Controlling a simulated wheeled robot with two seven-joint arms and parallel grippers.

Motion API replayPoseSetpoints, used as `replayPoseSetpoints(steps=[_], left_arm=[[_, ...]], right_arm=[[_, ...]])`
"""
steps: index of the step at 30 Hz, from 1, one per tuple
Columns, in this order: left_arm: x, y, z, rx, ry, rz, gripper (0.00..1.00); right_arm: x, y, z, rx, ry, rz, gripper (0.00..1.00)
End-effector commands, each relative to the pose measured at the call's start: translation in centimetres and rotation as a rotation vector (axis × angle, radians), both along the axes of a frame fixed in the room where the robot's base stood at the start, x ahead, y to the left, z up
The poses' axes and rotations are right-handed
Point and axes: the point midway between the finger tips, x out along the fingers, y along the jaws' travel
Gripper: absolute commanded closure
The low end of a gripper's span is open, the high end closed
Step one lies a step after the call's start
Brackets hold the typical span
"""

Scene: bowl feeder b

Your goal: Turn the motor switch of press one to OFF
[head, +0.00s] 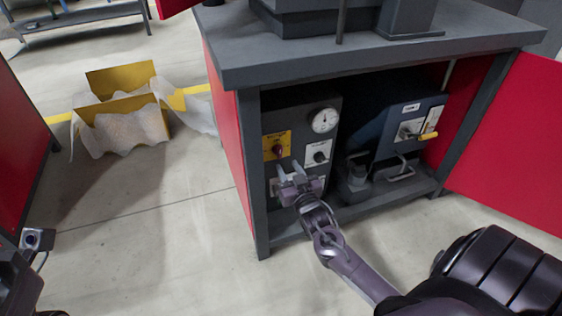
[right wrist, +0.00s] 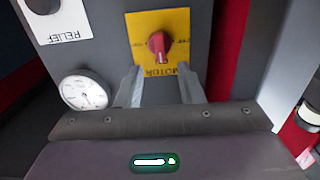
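The motor switch is a red knob (right wrist: 158,45) on a yellow plate (right wrist: 141,27) marked MOTOR. In the head view the knob (head: 277,149) is on the left of the dark panel in the open cabinet. Its grip stands roughly upright in the right wrist view; the small position labels are too blurred to read surely. My right gripper (head: 291,171) is open and empty. Its two fingers (right wrist: 158,82) point at the plate, with the knob just beyond the tips and roughly centred between them. My left gripper's fingers are not seen; only a dark part of that arm shows at lower left.
A round gauge (head: 324,120) and a RELIEF knob (head: 318,156) share the panel. A blue-grey unit (head: 408,127) with a yellow-tipped lever stands to its right. The cabinet's left post (head: 254,180) is close to the gripper. A red door (head: 515,145) stands open at right.

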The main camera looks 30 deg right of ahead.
Motion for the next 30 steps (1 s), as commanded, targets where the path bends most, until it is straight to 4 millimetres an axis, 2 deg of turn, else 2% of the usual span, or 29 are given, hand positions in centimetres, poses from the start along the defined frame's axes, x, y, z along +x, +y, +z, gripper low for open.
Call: replayPoseSetpoints(steps=[3, 9, 15, 21, 22, 30], left_arm=[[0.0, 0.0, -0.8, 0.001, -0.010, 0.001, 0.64], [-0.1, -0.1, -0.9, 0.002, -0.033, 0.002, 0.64], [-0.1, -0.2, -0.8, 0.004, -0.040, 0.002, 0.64], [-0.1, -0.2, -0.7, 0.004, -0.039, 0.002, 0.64], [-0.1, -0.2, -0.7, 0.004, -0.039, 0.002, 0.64], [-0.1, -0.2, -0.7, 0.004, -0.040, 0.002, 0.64]], right_arm=[[2.1, -0.5, -0.2, -0.002, -0.003, 0.001, 0.65], [4.8, -1.1, -0.3, -0.001, 0.000, 0.001, 0.65], [5.9, -1.4, -0.1, 0.000, 0.003, 0.001, 0.65], [5.9, -1.4, -0.1, 0.000, 0.004, 0.001, 0.65], [5.9, -1.4, -0.1, 0.000, 0.004, 0.001, 0.67], [5.9, -1.4, -0.1, 0.000, 0.003, 0.001, 1.00]])
